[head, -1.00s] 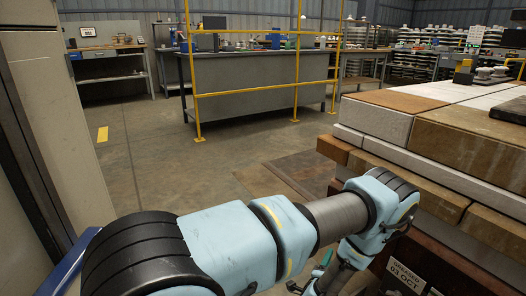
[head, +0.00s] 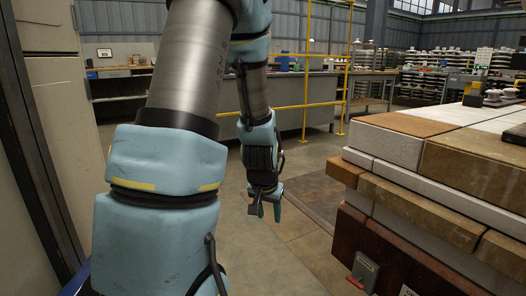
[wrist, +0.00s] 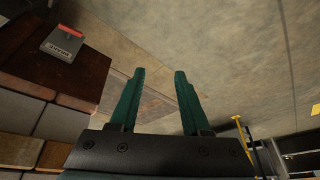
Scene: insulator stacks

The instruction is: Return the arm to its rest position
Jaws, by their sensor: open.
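My arm rises through the left half of the head view and bends down at its far end. My gripper (head: 266,207) hangs there over open floor, left of the stacked blocks. In the wrist view my gripper (wrist: 158,90) shows two green fingers spread apart. Nothing is between them, and the floor is seen past them.
A stack of pale and brown blocks (head: 415,190) stands on the right, with a grey box with a red part (head: 364,270) on its dark base. A yellow railing (head: 307,90) and grey workbench (head: 310,115) stand behind. A tall cabinet (head: 60,130) is at left. Floor between is clear.

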